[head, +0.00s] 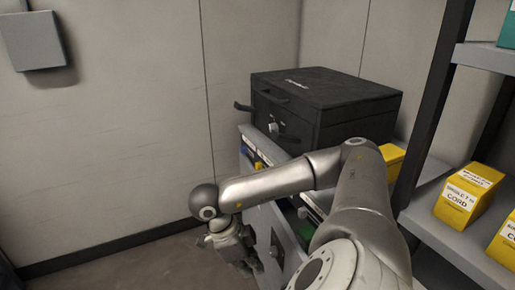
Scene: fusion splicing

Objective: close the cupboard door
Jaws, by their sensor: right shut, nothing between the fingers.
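The grey cupboard (249,132) stands in the corner under a black case. Its door (262,218) shows as a grey panel with a dark latch or handle, standing ajar. Coloured items, one of them green (304,229), show behind the door edge. My right arm crosses in front of the cupboard and hides much of it. My right gripper (246,266) is shut and empty, pointing down beside the door's left side. I cannot tell whether it touches the door. My left gripper is not in view.
The black case (325,92) sits on the cupboard. At right, a dark-framed shelf (432,205) holds yellow boxes (468,193). A grey box (33,41) hangs on the left wall. The floor (130,268) left of my gripper is clear.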

